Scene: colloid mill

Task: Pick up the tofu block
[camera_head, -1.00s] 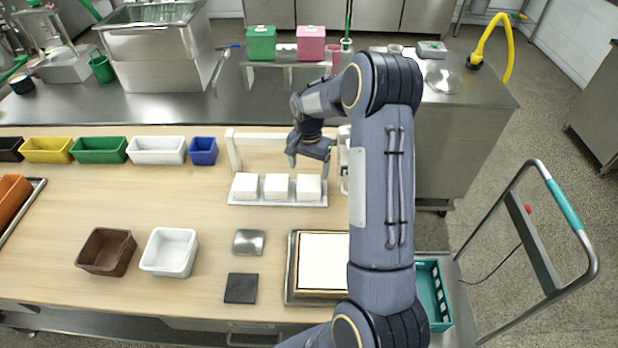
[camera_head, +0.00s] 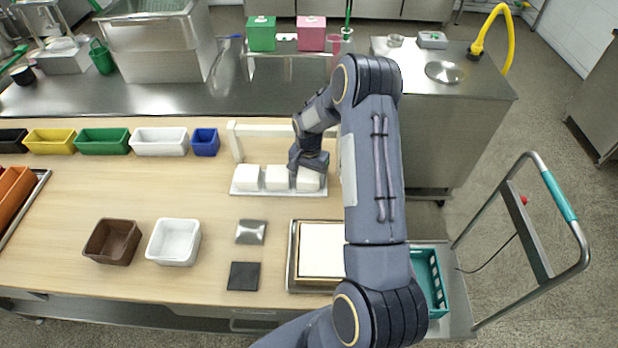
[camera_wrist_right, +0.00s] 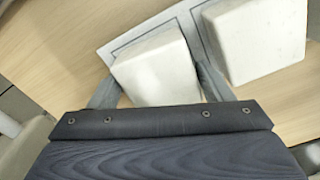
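Three white tofu blocks stand in a row on a shallow tray (camera_head: 262,193): the left block (camera_head: 246,177), the middle block (camera_head: 277,177) and the right block (camera_head: 308,180). My right gripper (camera_head: 309,165) is low over the right block and covers part of its top. In the right wrist view the two fingers of the gripper (camera_wrist_right: 157,76) are spread on either side of that block (camera_wrist_right: 155,72), close to its sides. A neighbouring block (camera_wrist_right: 258,38) is beside the right finger. My left gripper is not in view.
A white frame (camera_head: 265,130) stands just behind the tray. A metal pan with a white slab (camera_head: 322,250), a dark square (camera_head: 243,276), a white bin (camera_head: 174,242) and a brown bin (camera_head: 113,242) are nearer the front. Table left of the tray is clear.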

